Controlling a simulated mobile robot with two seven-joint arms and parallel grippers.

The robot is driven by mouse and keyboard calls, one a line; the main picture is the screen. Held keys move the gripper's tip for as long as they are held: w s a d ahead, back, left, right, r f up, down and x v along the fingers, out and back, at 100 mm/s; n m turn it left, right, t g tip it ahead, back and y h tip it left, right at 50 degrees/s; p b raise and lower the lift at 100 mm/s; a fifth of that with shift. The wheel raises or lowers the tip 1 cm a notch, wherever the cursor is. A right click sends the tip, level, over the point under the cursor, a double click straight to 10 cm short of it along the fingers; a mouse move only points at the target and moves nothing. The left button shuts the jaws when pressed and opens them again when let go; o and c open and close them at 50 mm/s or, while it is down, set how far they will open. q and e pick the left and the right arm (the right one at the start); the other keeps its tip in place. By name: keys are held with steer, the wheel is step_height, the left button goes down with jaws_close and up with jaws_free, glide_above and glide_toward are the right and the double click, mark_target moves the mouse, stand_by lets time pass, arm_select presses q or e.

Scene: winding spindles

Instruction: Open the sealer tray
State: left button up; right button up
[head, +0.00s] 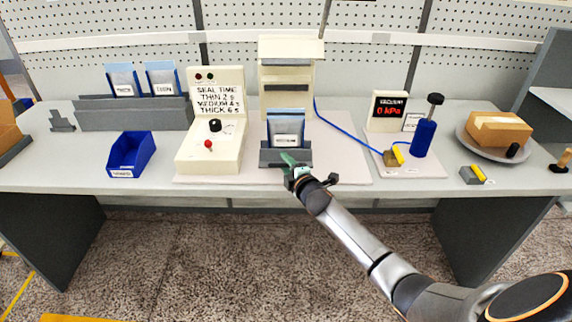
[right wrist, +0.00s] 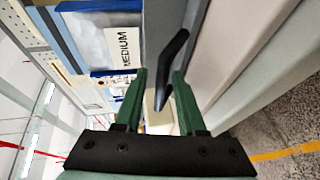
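The sealer (head: 290,52) is a cream machine at the back middle of the bench. Its dark grey tray (head: 268,156) stands out in front of it, with a blue-edged pouch (head: 286,128) upright in it. The pouch reads MEDIUM in the right wrist view (right wrist: 112,48). A dark bent handle (right wrist: 174,58) shows on the tray's grey front in that view. My right gripper (right wrist: 160,80), with green fingers, is open at the tray's front. The handle's end lies in the gap between the fingers; contact cannot be told. My left gripper is not in view.
A cream control box (head: 212,150) with knobs stands left of the tray, beside a blue bin (head: 131,154). A vacuum gauge (head: 386,111), blue pump (head: 423,138) and plate (head: 463,140) with a parcel (head: 499,129) are right. A blue hose (head: 345,130) crosses the bench.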

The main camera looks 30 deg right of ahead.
steer(key=shift+o, duration=0.2)
steer(key=v, duration=1.2)
steer(key=shift+s+p, duration=0.3)
steer(key=shift+p, duration=0.15)
steer(key=s+a+f+m+g+y, duration=0.2)
steer(key=s+a+f+m, duration=0.4)
steer(key=s+a+f, duration=0.3)
steer(key=s+a+f+m+g+y, duration=0.2)
steer(key=s+a+f+m+g, duration=0.2)
steer(key=s, duration=1.2)
steer(key=a+f+m, duration=0.3)
steer(key=a+f, duration=0.2)
steer(key=f, duration=0.1)
steer(key=shift+a+f+y, duration=0.35)
steer(key=shift+f+y, duration=0.05)
